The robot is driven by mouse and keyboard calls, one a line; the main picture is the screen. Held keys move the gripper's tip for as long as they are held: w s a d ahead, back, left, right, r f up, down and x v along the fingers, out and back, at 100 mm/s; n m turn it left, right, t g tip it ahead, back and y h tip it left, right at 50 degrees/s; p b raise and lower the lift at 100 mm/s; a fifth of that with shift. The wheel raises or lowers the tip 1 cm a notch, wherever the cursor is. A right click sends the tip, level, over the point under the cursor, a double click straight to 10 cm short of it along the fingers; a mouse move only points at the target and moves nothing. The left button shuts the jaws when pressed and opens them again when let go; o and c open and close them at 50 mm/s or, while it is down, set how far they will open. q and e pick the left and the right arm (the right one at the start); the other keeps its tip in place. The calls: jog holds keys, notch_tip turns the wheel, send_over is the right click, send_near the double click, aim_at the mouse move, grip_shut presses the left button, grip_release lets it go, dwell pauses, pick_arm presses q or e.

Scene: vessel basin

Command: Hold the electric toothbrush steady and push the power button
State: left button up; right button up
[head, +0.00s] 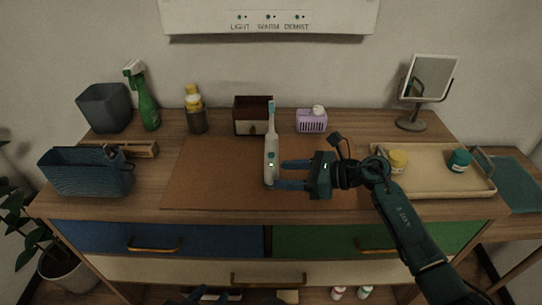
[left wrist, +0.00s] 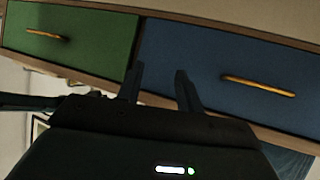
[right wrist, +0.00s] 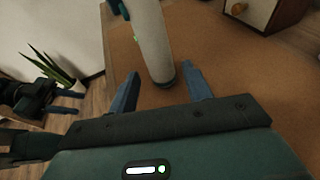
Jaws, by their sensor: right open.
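The electric toothbrush (head: 271,161), white with a teal-tipped head, stands upright on the brown mat. A small green mark, probably the button, shows on its handle. My right gripper (head: 282,174) is open just right of the handle, its two fingers pointing at it. In the right wrist view the handle (right wrist: 152,45) rises just beyond and between the fingertips (right wrist: 163,73), with no clear contact. My left gripper (head: 186,296) is low at the bottom edge of the head view, in front of the cabinet. In the left wrist view its fingers (left wrist: 160,70) are apart and empty.
The brown mat (head: 210,175) is otherwise clear. Behind it stand a small drawer box (head: 250,128) and a purple box (head: 311,121). A blue basket (head: 85,173) is at left, a tray (head: 440,182) with jars at right. Blue (head: 150,240) and green drawers are shut in front.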

aim_at(276, 175)
jog(key=shift+b+x, duration=0.6)
jog(key=shift+x, duration=0.55)
jog(key=shift+w+a+f, duration=0.15)
jog(key=shift+a+f, duration=0.05)
jog(key=shift+a, duration=0.2)
pick_arm(q)
jog(key=shift+w+f+n, duration=0.2)
jog(key=shift+f+n, duration=0.2)
jog(key=shift+f, duration=0.1)
pick_arm(e)
jog(key=shift+a, duration=0.1)
pick_arm(q)
jog(key=shift+s+f, duration=0.1)
jog(key=shift+f, duration=0.1)
jog(key=shift+c, duration=0.4)
pick_arm(e)
jog(key=c, duration=0.6)
pick_arm(q)
jog(key=shift+d+f, duration=0.1)
grip_shut()
pick_arm(e)
jog(key=shift+c, duration=0.2)
